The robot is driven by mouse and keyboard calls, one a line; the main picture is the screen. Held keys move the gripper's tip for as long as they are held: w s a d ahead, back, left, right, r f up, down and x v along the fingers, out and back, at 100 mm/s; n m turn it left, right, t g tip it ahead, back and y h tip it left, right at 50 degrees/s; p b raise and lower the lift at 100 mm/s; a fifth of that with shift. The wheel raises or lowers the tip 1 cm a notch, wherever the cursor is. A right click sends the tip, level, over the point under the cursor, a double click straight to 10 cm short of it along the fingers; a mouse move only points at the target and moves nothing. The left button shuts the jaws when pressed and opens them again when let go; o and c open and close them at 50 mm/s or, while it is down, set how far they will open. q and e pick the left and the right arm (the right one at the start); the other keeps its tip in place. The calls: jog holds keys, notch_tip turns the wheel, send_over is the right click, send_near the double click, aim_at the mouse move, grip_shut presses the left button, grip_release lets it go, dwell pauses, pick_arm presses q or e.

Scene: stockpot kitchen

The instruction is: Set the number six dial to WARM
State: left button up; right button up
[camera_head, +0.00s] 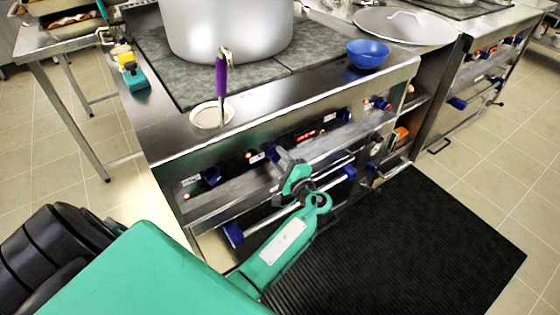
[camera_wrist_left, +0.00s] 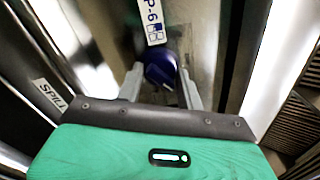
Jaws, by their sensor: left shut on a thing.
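The number six dial is a dark blue knob (camera_wrist_left: 161,71) under a white label reading "P-6" (camera_wrist_left: 151,20) in the left wrist view. My left gripper (camera_wrist_left: 161,84) has its grey fingers on both sides of this knob and is shut on it. In the head view my left gripper (camera_head: 278,158) is at the stove's front panel, and the knob (camera_head: 272,153) is mostly hidden behind it. I cannot read the dial's setting. My right gripper is not in view.
Other blue knobs, such as one to the left (camera_head: 211,176), line the panel beside a red display (camera_head: 305,134). An oven handle bar (camera_head: 325,184) runs below. A large pot (camera_head: 228,30), purple-handled ladle (camera_head: 222,75) and blue bowl (camera_head: 367,54) are on top.

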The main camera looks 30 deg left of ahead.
pick_arm(q)
jog(key=shift+f, duration=0.15)
jog(key=o, duration=1)
jog(key=shift+d, duration=0.1)
jog(key=v, duration=1.3)
jog(key=shift+s+d, duration=0.2)
jog(key=shift+d, duration=0.1)
